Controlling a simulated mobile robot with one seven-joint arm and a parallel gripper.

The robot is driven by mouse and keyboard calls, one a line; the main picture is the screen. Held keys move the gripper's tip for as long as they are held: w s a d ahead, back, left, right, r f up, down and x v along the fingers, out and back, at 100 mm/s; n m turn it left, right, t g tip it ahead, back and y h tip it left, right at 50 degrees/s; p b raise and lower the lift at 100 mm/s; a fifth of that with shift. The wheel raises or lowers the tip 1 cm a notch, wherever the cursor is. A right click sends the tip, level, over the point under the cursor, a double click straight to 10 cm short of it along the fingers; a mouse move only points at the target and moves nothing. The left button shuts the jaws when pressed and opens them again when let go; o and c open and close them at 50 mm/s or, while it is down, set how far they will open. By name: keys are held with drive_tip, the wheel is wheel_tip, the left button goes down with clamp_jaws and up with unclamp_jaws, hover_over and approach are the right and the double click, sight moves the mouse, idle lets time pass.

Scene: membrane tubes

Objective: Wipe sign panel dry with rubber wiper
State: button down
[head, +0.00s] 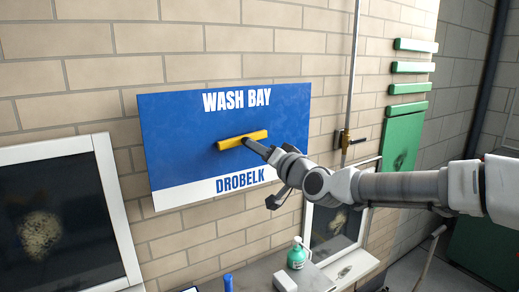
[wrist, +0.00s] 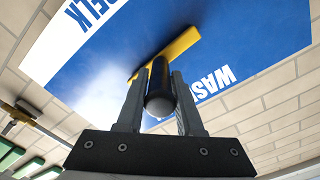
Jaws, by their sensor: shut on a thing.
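The sign panel (head: 175,125) is blue with a white lower strip and reads WASH BAY and DROBELK. It hangs on the brick wall and also fills much of the wrist view (wrist: 85,75). The rubber wiper (head: 232,142) has a yellow bar and a dark handle; its bar is in front of the panel's middle, between the two lines of text. My gripper (head: 271,153) is shut on the wiper's handle. In the wrist view the two fingers flank the dark handle (wrist: 160,105). The bar looks to be against the panel, but firm contact cannot be told. A pale sheen shows on the panel; wetness is unclear.
A counter below holds a green bottle (head: 297,255), a white block (head: 285,280) and a blue item (head: 228,283). A pipe with a brass valve (head: 345,140) runs right of the panel. White-framed dark panes (head: 60,220) stand left and right. Green strips (head: 408,88) are farther right.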

drive_tip(key=shift+f, duration=0.1)
drive_tip(key=shift+f+b, duration=1.15)
drive_tip(key=shift+f, duration=0.2)
drive_tip(key=shift+f, duration=0.15)
wheel_tip(320, 180, down, 3)
drive_tip(key=shift+r+b, duration=0.2)
drive_tip(key=shift+b, duration=0.95)
drive_tip(key=p+v, duration=0.3)
drive_tip(key=v, duration=0.4)
